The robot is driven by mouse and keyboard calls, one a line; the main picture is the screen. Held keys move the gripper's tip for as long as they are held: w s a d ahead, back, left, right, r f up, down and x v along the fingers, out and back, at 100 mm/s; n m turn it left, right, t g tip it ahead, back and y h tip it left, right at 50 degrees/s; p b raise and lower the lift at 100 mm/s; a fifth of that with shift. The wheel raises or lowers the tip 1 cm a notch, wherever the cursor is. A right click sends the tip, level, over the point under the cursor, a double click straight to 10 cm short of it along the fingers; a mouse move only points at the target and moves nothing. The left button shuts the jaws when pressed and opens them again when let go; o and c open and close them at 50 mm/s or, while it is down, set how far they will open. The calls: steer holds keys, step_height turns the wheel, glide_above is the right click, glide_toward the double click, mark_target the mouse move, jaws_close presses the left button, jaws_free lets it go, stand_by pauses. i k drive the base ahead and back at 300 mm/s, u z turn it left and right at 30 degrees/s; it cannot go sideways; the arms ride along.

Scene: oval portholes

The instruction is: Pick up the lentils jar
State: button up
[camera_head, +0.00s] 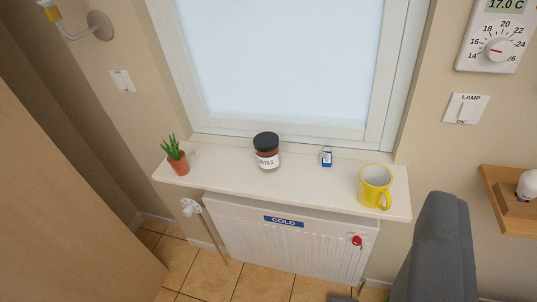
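My gripper is not in view.
On the sill, a potted plant (176,158) stands left of the jar; a small blue padlock (326,157) and yellow mug (375,187) stand right. The window (285,60) is behind, a radiator (290,240) below. A grey upright shape (437,250) rises at lower right.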

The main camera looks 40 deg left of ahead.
mark_target(266, 144)
steer(key=u, duration=0.1)
steer(key=i, duration=1)
steer(key=z, duration=0.1)
